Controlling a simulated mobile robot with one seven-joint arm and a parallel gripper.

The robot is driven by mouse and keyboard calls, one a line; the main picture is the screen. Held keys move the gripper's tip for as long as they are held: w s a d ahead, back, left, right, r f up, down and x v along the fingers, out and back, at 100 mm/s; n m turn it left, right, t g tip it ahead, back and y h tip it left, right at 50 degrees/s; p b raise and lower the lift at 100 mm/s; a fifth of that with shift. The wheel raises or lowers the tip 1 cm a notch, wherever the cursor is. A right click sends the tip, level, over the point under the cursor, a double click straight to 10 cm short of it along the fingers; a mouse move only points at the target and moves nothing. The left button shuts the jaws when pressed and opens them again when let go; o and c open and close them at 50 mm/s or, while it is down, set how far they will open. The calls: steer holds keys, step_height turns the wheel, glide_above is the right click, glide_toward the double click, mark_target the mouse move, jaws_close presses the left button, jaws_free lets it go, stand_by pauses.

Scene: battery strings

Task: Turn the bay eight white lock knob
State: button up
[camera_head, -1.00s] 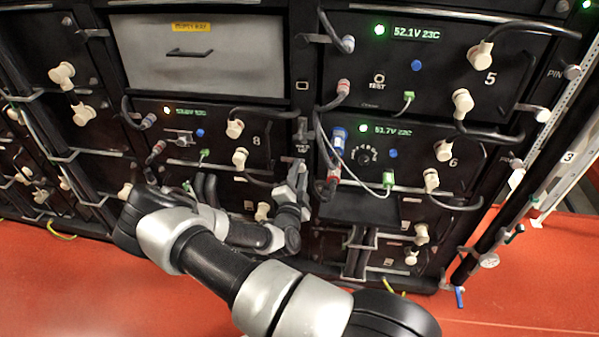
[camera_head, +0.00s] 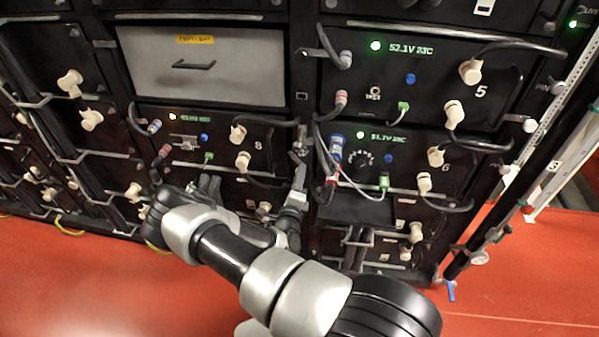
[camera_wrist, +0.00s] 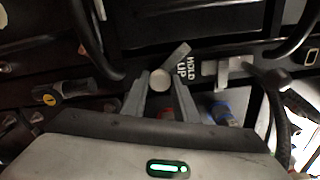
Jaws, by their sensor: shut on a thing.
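The white lock knob (camera_wrist: 161,79) shows as a pale round disc between my fingertips in the wrist view. A grey lever piece (camera_wrist: 178,54) runs up and right from it, beside a "HOLD UP" label (camera_wrist: 187,68). My gripper (camera_wrist: 160,84) is shut on the knob, one finger on each side. In the head view my gripper (camera_head: 299,178) is at the post right of bay eight; the knob is too small to tell there.
Black cables (camera_wrist: 92,40) hang left and right of my gripper. Bay six (camera_head: 400,155) and its blue, red and green plugs are close on the right. A dark shelf (camera_head: 357,207) juts out below bay six. The orange floor (camera_head: 80,290) is open in front of the rack.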

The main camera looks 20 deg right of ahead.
steer(key=shift+m+p, duration=1.5)
steer(key=shift+m, duration=2.3)
steer(key=o, duration=1.1)
steer(key=shift+c, duration=0.2)
steer(key=v, duration=1.7)
steer(key=shift+a, duration=0.2)
